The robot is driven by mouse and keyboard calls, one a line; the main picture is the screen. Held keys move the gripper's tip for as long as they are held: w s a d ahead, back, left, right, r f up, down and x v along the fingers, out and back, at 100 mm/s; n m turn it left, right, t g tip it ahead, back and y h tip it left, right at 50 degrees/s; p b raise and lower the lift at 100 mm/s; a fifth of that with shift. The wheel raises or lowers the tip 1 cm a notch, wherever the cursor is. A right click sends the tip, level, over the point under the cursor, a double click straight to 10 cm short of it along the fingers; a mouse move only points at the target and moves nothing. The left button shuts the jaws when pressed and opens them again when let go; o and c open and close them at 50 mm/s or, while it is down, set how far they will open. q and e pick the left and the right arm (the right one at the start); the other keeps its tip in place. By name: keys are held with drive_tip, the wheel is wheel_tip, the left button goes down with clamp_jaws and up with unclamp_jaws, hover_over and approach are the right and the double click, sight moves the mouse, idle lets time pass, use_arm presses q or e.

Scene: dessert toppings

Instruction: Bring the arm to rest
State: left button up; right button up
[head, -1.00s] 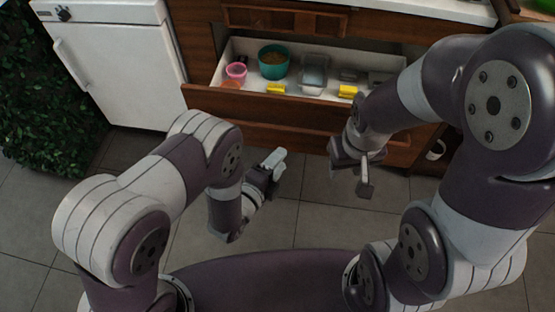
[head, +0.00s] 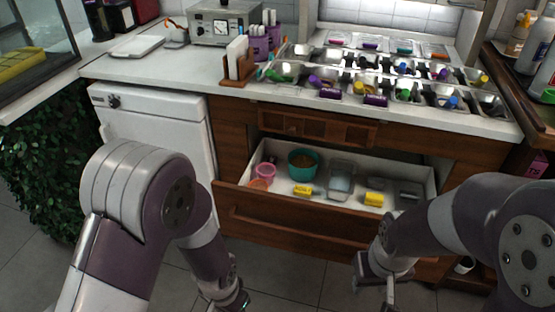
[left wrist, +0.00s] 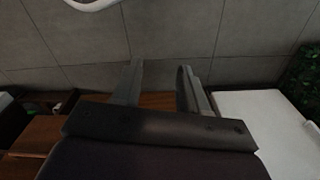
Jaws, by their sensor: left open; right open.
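My right gripper (head: 376,288) hangs low at the bottom of the head view, in front of the open drawer (head: 290,215) and apart from it. It looks open, with nothing seen in it. My left arm reaches down from the left, and its gripper is mostly cut off by the bottom edge of the head view. In the left wrist view, my left gripper (left wrist: 160,84) has its two fingers spread with nothing between them.
The drawer holds a teal bowl (head: 303,164), a pink cup (head: 266,172), a clear container (head: 341,179) and yellow items. The counter (head: 180,70) above carries several metal topping trays and a grey machine (head: 222,22). A white cabinet (head: 160,130) stands left. Floor shows in front.

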use_arm(q)
drive_tip(key=a+r+n+t, duration=0.1)
drive_tip(key=a+r+n, duration=0.6)
drive_tip(key=r, duration=0.5)
wheel_tip(320, 180, up, 22)
drive_tip(key=m+p, duration=0.1)
drive_tip(key=p, duration=2.1)
drive_tip(key=shift+a+r+p, duration=0.25)
drive_tip(key=shift+a+p, duration=0.05)
drive_tip(key=shift+a, duration=0.05)
